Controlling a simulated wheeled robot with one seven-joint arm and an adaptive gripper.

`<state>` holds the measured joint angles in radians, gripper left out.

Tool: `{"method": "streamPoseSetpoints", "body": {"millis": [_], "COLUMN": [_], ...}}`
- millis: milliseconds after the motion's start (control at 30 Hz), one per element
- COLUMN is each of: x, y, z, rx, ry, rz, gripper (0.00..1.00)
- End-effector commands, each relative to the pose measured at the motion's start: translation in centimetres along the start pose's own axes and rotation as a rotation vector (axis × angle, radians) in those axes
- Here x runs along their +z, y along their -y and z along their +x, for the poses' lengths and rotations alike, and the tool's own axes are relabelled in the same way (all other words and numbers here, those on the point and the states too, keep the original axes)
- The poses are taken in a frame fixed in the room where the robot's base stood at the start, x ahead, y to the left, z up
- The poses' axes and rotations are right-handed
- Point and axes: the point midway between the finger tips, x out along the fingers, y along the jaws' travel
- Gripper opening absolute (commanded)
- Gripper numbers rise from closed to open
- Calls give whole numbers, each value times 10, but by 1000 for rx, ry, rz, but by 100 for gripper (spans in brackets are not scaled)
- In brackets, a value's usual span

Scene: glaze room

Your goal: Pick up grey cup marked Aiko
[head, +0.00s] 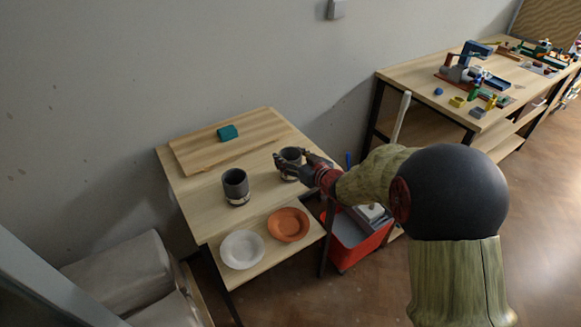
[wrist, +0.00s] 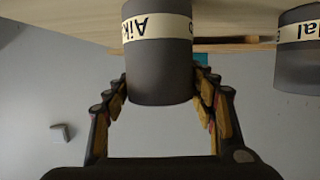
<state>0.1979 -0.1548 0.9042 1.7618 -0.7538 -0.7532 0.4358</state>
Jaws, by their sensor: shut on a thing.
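The grey cup marked Aiko (wrist: 158,70) has a cream label band and shows upside down in the wrist view, between the fingers of my gripper (wrist: 160,105). The same cup (head: 291,156) is on the right side of the small wooden table in the head view, partly hidden by my gripper (head: 290,168). My gripper is shut on it from the right. I cannot tell whether the cup touches the tabletop. A second grey cup (head: 236,185) stands to its left; its label, partly cut off in the wrist view (wrist: 298,58), ends in "dal" or similar.
A wooden board (head: 195,152) with a teal block (head: 228,132) lies at the table's back. A white plate (head: 242,250) and an orange plate (head: 288,225) lie at the front. A red bin (head: 350,258) stands right of the table. A workbench (head: 420,82) is farther right.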

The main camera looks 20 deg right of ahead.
Motion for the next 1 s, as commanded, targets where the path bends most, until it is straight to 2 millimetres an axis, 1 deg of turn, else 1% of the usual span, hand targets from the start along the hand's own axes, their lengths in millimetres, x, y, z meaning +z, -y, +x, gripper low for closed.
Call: {"method": "streamPoseSetpoints", "body": {"millis": [67,367,633,767,867,1000], "x": [0,0,-2,-8,-17,-38], "y": [0,0,0,0,0,0], "z": [0,0,0,-2,-5,-13], "rx": [0,0,0,0,1,1], "ry": [0,0,-1,-2,-2,-3], "rz": [0,0,0,-1,-1,-1], "gripper": [40,23,23,23,23,23]}}
